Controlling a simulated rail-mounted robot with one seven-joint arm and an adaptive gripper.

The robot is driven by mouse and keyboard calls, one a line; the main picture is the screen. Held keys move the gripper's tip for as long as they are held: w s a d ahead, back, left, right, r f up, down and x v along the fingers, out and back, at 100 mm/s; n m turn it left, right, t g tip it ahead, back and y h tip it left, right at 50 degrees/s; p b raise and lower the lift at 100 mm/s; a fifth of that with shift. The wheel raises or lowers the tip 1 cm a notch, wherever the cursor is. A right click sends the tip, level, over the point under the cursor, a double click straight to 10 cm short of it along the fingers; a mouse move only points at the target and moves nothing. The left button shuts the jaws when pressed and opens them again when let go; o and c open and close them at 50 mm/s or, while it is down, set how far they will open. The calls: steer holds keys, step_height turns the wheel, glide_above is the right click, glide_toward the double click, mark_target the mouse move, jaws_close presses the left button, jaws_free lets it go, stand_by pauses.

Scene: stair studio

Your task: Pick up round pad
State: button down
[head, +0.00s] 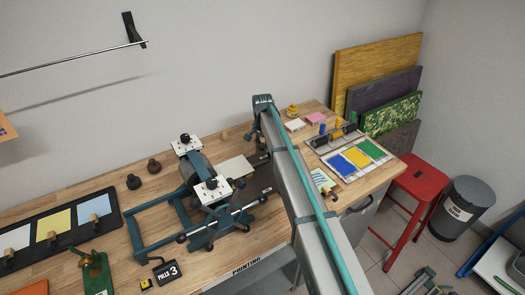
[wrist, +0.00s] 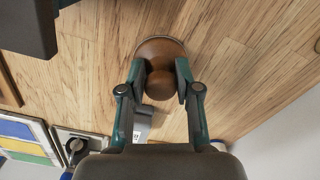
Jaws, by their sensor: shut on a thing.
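In the wrist view, a round brown pad (wrist: 157,47) with a ball-shaped knob (wrist: 160,86) lies between the fingers of my gripper (wrist: 162,82). The fingers are shut on the knob, one on each side, and the wider disc shows beyond them. I cannot tell whether the pad touches the wooden table or is just above it.
A teal press (head: 205,210) with white plates stands left of my arm. A tray of colour panels (head: 356,158) lies to the right. A pink block (head: 316,118) and a yellow piece (head: 292,111) are at the back. A red stool (head: 418,182) stands beside the table.

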mark_target(262, 144)
steer(key=shift+s+d+f, duration=0.1)
steer(key=shift+s+f, duration=0.1)
steer(key=shift+f, duration=0.25)
steer(key=r+b, duration=0.1)
steer(key=r, duration=0.2)
steer(key=r+b, duration=0.1)
steer(key=r, duration=0.2)
steer(key=r+b, duration=0.1)
steer(key=r, duration=0.3)
steer(key=shift+w, duration=0.25)
steer(key=c, duration=1.6)
jaws_free()
steer(key=shift+r, duration=0.1)
jaws_close()
